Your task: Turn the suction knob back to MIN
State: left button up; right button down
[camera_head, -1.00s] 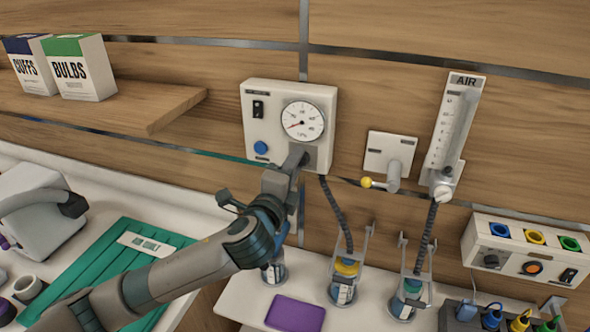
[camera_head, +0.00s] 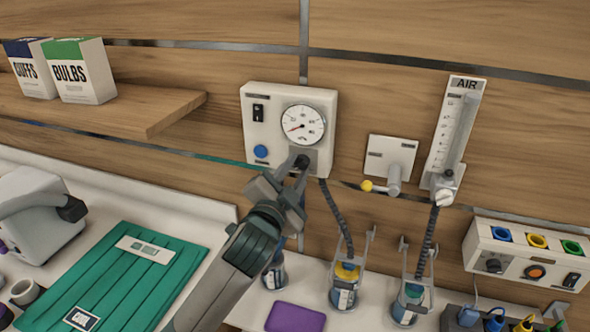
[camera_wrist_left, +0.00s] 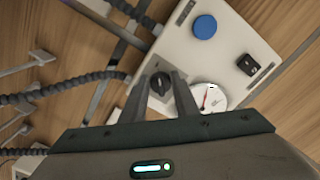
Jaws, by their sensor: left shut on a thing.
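The white suction panel (camera_head: 262,112) is fixed to the wood wall, with a round gauge (camera_head: 303,124), a black switch and a blue button. The gauge's red needle points to the lower left. The dark suction knob (camera_head: 301,161) sits below the gauge; its lettering is too small to read. My left gripper (camera_head: 288,176) reaches it from below. In the left wrist view, the knob (camera_wrist_left: 160,84) lies between the two fingers of my left gripper (camera_wrist_left: 161,92), which is shut on it. My right gripper is not in view.
A dark corrugated hose (camera_head: 335,212) hangs just right of the knob. An outlet plate (camera_head: 391,155) with a yellow-tipped lever and an AIR flowmeter (camera_head: 452,135) stand further right. A wooden shelf (camera_head: 155,108) juts out at left. Jars stand on the counter below.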

pick_arm(q)
jog(key=shift+n, duration=0.4)
jog(key=o, duration=1.1)
jog(key=shift+c, duration=0.2)
jog(key=shift+s, duration=0.15)
jog(key=shift+s+a+f+b, duration=0.2)
jog(key=shift+s+b, duration=0.15)
jog(key=shift+s, duration=0.2)
jog(key=p+v, duration=0.3)
jog(key=v, duration=1.3)
jog(key=shift+r, duration=0.2)
